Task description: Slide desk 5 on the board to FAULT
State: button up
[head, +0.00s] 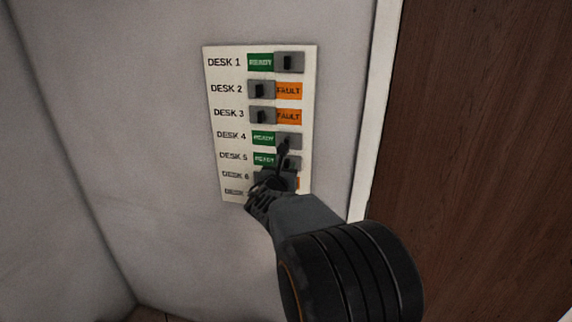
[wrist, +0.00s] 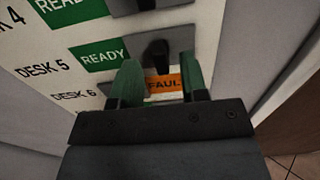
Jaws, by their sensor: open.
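The white board (head: 227,126) hangs on the wall with a column of labelled sliders. In the desk 5 row, the green READY field (wrist: 101,56) shows at left. The grey desk 5 slider (head: 292,163) sits at the right, over the FAULT side. Its dark knob (wrist: 157,53) stands out in the wrist view. My gripper (wrist: 159,63) is open, with one finger on either side of the knob in the picture. I cannot tell whether the fingers touch it. In the head view my gripper (head: 279,168) covers part of the lower rows.
Desk 4 (head: 288,141) and desk 1 (head: 290,62) show READY. Desk 2 (head: 261,89) and desk 3 (head: 262,116) show FAULT. Desk 6 shows an orange FAULT field (wrist: 163,83) below the knob. The bottom row is mostly hidden. A brown door (head: 480,150) stands at right.

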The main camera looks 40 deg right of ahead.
jog(key=shift+x, duration=1.05)
grip_shut()
